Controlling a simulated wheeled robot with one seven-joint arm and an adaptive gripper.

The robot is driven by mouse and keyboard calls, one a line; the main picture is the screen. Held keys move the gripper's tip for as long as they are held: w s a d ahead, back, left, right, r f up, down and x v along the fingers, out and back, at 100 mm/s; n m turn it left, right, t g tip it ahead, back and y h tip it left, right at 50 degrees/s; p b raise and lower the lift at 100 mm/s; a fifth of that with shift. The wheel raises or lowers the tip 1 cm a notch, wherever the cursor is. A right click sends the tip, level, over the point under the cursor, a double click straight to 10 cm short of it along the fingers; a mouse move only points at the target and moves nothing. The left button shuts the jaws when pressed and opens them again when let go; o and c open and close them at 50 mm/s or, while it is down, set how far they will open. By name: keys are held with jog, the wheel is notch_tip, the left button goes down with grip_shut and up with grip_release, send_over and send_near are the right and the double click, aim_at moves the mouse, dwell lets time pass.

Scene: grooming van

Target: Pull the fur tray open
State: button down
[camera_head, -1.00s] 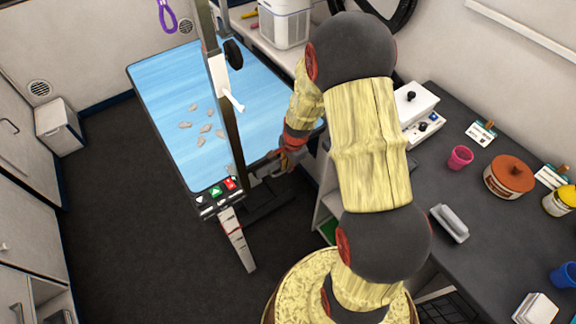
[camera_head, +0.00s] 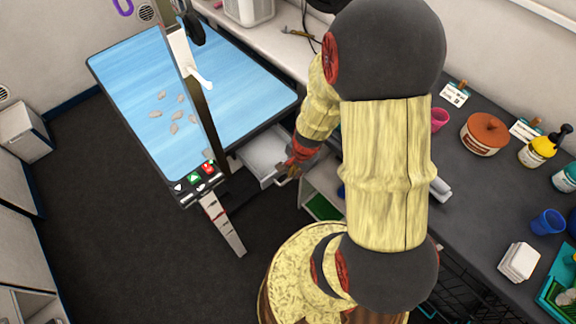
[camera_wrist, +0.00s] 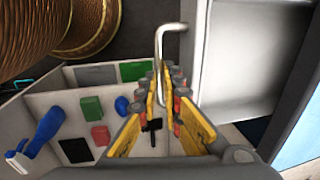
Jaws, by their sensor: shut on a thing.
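The fur tray (camera_head: 264,152) is a pale grey drawer under the blue-topped grooming table (camera_head: 140,70). It stands pulled out from beneath the table's right-hand edge, its inside partly visible and seemingly empty. In the wrist view the tray (camera_wrist: 245,65) is a pale panel at upper right, with a bent metal handle (camera_wrist: 160,42) along its side. My gripper (camera_head: 287,168) is at the tray's front. In the wrist view my gripper (camera_wrist: 166,85) has its yellow fingers closed around the handle bar. The fingers hide part of the handle.
A shelf unit holding a green item (camera_head: 322,207) and other things stands close to the right of my gripper. The dark counter (camera_head: 470,215) with pots and bottles runs along the right. A post rises at the table's front edge. Floor at left is clear.

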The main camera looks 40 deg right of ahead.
jog(key=shift+s, duration=0.1)
jog(key=c, duration=1.9)
grip_release()
jog(key=r, duration=0.4)
jog(key=s+r, duration=0.1)
jog(key=r, duration=0.3)
jog(key=s+r, duration=0.1)
jog(key=r, duration=0.2)
jog(key=shift+r, duration=0.4)
jog(key=shift+s, duration=0.1)
